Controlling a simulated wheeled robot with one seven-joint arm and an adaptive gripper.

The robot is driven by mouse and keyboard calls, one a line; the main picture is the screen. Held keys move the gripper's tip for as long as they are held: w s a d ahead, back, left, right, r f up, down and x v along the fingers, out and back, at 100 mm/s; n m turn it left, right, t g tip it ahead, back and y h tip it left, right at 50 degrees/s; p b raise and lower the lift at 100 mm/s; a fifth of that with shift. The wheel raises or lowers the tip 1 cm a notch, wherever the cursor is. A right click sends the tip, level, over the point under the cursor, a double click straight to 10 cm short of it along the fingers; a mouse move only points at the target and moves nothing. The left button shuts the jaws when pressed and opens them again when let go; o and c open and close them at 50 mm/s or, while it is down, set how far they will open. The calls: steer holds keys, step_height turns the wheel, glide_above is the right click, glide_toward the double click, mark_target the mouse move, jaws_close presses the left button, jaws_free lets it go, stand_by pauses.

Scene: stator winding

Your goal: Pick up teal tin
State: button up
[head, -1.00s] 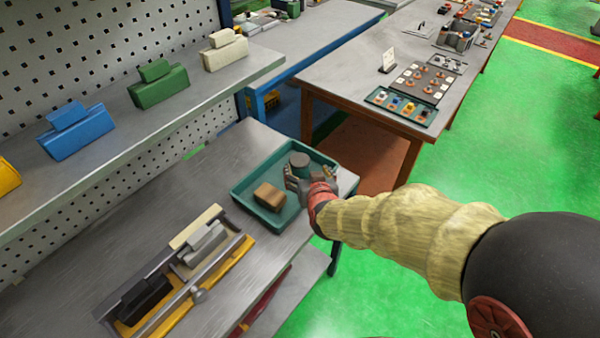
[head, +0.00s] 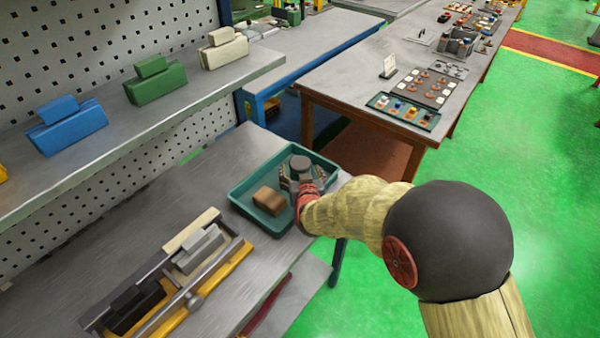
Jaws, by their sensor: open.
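The tin (head: 300,163) is a short round can with a dark grey-teal top. It stands upright in the back part of a teal tray (head: 244,190). My gripper (head: 299,180) is over the tray, low, on the near side of the tin. Its fingers are open and reach along both sides of the tin. I cannot tell whether they touch it. The tin's lower part is partly hidden by the fingers.
A brown block (head: 269,200) lies in the tray just left of my gripper. A yellow fixture (head: 172,300) with blocks and a rod lies nearer on the bench. A shelf (head: 140,130) with coloured blocks runs along the left. Green floor (head: 480,190) is free at right.

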steer(key=c, duration=0.3)
steer(key=shift+r, duration=0.1)
steer(key=c, duration=1.3)
